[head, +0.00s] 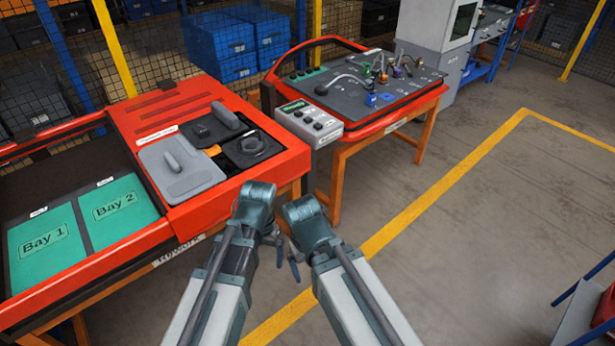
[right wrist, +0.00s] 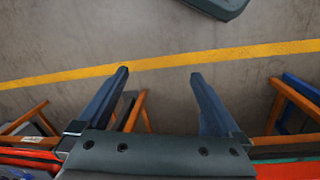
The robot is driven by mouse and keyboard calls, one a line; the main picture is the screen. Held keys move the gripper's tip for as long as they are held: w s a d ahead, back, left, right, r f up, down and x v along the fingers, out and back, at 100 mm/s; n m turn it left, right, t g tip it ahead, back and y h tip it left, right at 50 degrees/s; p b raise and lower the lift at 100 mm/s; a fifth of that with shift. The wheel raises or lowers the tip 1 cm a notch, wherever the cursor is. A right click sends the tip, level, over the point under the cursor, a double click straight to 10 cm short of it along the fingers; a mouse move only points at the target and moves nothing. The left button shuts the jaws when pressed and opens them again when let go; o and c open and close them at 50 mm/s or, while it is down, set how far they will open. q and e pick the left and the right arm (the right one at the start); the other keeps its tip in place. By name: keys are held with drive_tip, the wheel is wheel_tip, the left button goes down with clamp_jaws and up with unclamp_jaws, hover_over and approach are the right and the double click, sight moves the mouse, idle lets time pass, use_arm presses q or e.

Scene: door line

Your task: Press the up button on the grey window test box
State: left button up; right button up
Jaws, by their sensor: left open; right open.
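The grey box (head: 309,122) stands at the right end of the red bench, beside the second red table. It has a small green screen on its sloped top and several small buttons. The button markings are too small to read, so I cannot tell which is up. My left gripper (head: 279,252) is low in front of the bench, apart from the box and partly hidden by its arm; it is open and empty. My right gripper (right wrist: 159,75) is open and empty over bare floor in the right wrist view. In the head view its arm mostly hides it.
The red bench holds green Bay 1 (head: 46,245) and Bay 2 (head: 118,210) mats and a grey handled plate (head: 181,170). The second table (head: 392,125) carries cables and coloured connectors.

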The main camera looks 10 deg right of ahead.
clamp_jaws()
idle(0.6)
idle(1.2)
